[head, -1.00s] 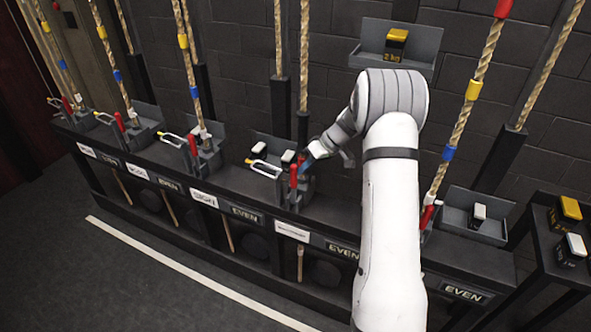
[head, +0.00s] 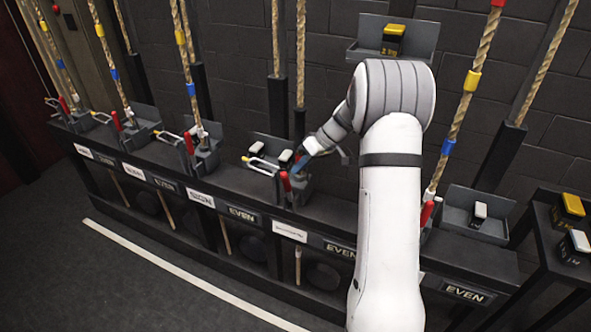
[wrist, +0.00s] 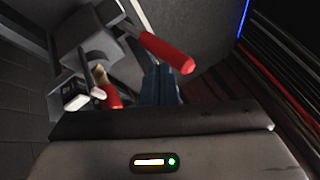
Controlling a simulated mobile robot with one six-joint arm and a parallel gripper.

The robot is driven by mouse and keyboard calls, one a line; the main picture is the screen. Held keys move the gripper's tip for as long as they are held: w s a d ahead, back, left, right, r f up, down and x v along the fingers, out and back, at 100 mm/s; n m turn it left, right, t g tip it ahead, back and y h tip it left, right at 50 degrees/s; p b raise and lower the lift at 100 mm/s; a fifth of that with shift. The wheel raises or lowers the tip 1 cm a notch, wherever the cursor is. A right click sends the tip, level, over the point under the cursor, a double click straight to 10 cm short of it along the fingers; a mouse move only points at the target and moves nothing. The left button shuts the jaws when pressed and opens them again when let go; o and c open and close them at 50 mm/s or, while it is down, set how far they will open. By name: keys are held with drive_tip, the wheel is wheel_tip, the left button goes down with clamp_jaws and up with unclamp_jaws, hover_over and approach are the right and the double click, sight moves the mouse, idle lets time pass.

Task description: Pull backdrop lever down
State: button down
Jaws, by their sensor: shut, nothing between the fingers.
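The red-handled lever (head: 285,181) stands at the front of a grey rope-lock unit above a white label whose writing is too small to read. It leans slightly toward the front edge of the rail. The handle also shows large in the wrist view (wrist: 168,54), slanting just above the fingers. My gripper (head: 299,168) is shut and empty, directly behind the lever on its wall side. Its blue-grey fingertips also show in the wrist view (wrist: 164,84), close to the handle; I cannot tell whether they touch it.
Similar red levers (head: 189,143) with ropes stand along the black rail to the left. A white-yellow loop (head: 259,164) lies left of the lever. A shelf with a yellow-topped weight (head: 392,39) is on the wall. Open floor (head: 130,285) lies in front.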

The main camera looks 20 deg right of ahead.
drive_tip(key=s+d+r+p, duration=0.1)
drive_tip(key=s+d+r, duration=0.1)
drive_tip(key=r, duration=0.4)
drive_tip(key=shift+s+d+r+p, duration=0.2)
drive_tip(key=shift+s+d+p, duration=0.15)
drive_tip(key=shift+d, duration=0.35)
drive_tip(key=shift+h, duration=0.3)
drive_tip(key=w+d, duration=0.2)
drive_tip(key=d, duration=0.1)
drive_tip(key=w+d, duration=0.1)
drive_tip(key=shift+d+r, duration=0.3)
drive_tip(key=shift+r, duration=0.05)
